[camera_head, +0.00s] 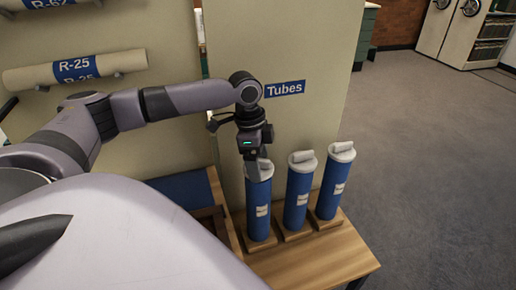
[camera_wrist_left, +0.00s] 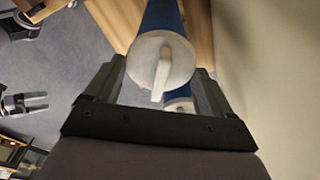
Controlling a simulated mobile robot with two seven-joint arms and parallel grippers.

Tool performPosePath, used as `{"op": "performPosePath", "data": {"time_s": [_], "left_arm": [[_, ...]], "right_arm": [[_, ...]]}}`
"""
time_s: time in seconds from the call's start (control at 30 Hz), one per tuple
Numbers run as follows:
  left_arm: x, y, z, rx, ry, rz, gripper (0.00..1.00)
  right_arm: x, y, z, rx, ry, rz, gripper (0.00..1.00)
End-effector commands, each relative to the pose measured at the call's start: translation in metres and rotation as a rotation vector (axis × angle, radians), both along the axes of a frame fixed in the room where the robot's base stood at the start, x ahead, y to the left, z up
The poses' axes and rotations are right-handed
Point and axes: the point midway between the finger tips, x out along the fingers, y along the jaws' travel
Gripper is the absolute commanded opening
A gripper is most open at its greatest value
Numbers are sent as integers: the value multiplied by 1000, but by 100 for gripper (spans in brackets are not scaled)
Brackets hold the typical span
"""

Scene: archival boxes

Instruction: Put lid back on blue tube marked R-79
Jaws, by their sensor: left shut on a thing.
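Three blue tubes stand upright in a row: left tube (camera_head: 258,205), middle tube (camera_head: 297,200) and right tube (camera_head: 330,195). Each carries a small pale label too small to read, so I cannot tell which is R-79. My left gripper (camera_head: 258,160) points down at the left tube's top. It is shut on the white round lid (camera_wrist_left: 177,60) with a raised grip bar, which shows between the fingers in the left wrist view. The lid lines up with the blue tube; I cannot tell whether it is fully seated. White lids top the middle and right tubes.
The tubes stand in wooden bases on a wooden table (camera_head: 315,262). A beige panel with a blue "Tubes" sign (camera_head: 285,88) rises behind them. A rolled tube marked R-25 (camera_head: 75,68) hangs at the left. Open grey floor (camera_head: 430,150) lies to the right.

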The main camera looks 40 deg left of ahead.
Motion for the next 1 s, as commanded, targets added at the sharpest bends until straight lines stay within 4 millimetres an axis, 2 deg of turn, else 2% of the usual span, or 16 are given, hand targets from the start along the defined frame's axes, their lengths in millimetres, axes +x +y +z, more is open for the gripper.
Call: {"op": "performPosePath", "data": {"time_s": [1.0], "left_arm": [[0, 0, 0, 0, 0, 0, 55]], "right_arm": [[0, 0, 9, 0, 0, 0, 100]]}}
